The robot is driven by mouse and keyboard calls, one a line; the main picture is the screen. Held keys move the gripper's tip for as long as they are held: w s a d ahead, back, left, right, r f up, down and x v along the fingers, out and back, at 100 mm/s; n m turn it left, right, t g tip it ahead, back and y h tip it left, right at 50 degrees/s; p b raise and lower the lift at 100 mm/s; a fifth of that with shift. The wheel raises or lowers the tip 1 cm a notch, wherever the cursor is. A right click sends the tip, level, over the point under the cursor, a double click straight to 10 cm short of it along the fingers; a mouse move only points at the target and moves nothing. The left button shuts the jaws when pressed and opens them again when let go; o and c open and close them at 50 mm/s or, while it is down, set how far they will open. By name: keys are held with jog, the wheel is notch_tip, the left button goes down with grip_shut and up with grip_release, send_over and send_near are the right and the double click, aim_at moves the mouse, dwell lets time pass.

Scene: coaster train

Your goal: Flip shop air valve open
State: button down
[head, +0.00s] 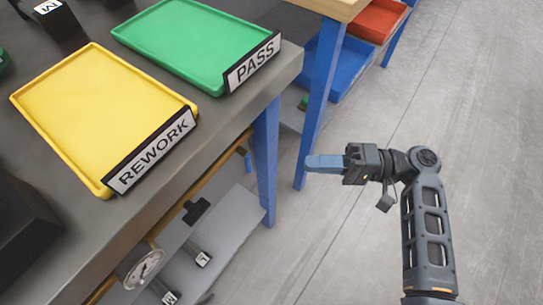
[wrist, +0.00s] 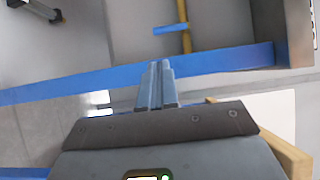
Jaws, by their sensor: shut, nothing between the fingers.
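A yellow pipe (head: 205,182) runs under the front edge of the workbench. A small blue lever (head: 247,161), which looks like the air valve's handle, sits near the pipe's far end by the blue bench leg. In the wrist view the blue lever (wrist: 170,29) lies crosswise over the yellow pipe (wrist: 186,42). My gripper (head: 312,163) is shut and empty, out in front of the bench and to the right of the lever. In the wrist view its fingertips (wrist: 159,64) are together, below the lever in the picture and apart from it. The valve body is too small to make out.
A round gauge (head: 140,266) and a black block (head: 196,211) are under the bench edge. A blue leg (head: 266,150) stands close to the lever. Yellow (head: 95,110) and green (head: 195,40) trays lie on the bench top. The floor to the right is clear.

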jog(key=shift+a, duration=0.1)
jog(key=a, duration=0.9)
jog(key=shift+w+a, duration=0.35)
jog(key=shift+a, duration=0.05)
jog(key=shift+s+a+f+m+y, duration=0.2)
jog(key=shift+s+m+y, duration=0.1)
jog(key=shift+m, duration=0.3)
jog(key=s+a+r+m+t+y, duration=0.2)
jog(key=s+m+t, duration=0.4)
jog(key=m, duration=0.7)
jog(key=shift+a+r+m+t+y+p, duration=0.15)
jog(key=shift+a+m+t+y+p, duration=0.25)
jog(key=shift+a+y, duration=0.75)
jog(key=shift+a+r+h, duration=0.1)
jog(key=shift+a+h, duration=0.15)
